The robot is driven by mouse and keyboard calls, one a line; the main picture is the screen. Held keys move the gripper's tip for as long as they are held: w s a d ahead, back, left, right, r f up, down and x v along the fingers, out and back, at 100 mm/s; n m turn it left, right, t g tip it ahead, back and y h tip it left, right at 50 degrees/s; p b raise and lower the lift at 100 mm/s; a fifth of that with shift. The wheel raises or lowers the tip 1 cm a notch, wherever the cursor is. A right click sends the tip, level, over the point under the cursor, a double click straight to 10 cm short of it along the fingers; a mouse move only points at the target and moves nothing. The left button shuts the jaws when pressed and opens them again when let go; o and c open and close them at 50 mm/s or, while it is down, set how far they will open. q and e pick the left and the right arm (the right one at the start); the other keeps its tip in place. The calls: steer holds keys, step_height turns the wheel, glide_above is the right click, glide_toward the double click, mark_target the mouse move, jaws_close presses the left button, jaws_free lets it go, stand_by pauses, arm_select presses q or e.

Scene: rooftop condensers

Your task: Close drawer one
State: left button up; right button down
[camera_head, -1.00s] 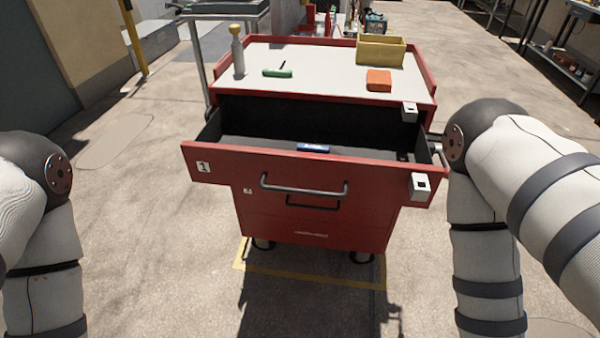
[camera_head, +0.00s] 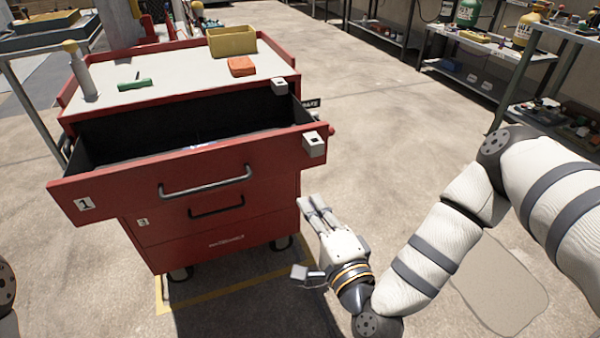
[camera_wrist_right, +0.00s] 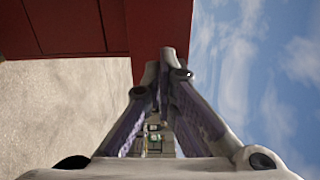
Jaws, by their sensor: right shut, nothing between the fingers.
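Drawer one (camera_head: 115,196) is the top drawer of the red tool cart, marked with a "1" label. It stands pulled far out, with its dark inside showing. Its long bar handle (camera_head: 205,189) is on the front. My right gripper (camera_head: 313,203) is shut and empty, to the right of the cart and lower than the drawer front, apart from the handle. In the right wrist view its fingertips (camera_wrist_right: 167,62) are together, with the red cart (camera_wrist_right: 80,27) behind them. My left gripper is out of view.
A lower drawer with a handle (camera_head: 216,211) looks shut. On the cart top are a yellow bin (camera_head: 232,41), an orange block (camera_head: 241,66), a green tool (camera_head: 134,84) and a bottle (camera_head: 82,73). Shelves (camera_head: 485,60) stand at the right. Floor between is clear.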

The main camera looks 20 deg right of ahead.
mark_target(283, 156)
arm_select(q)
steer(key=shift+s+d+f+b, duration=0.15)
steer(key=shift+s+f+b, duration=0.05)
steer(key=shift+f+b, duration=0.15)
arm_select(e)
steer(key=w, duration=1.4)
steer(key=shift+a, duration=0.25)
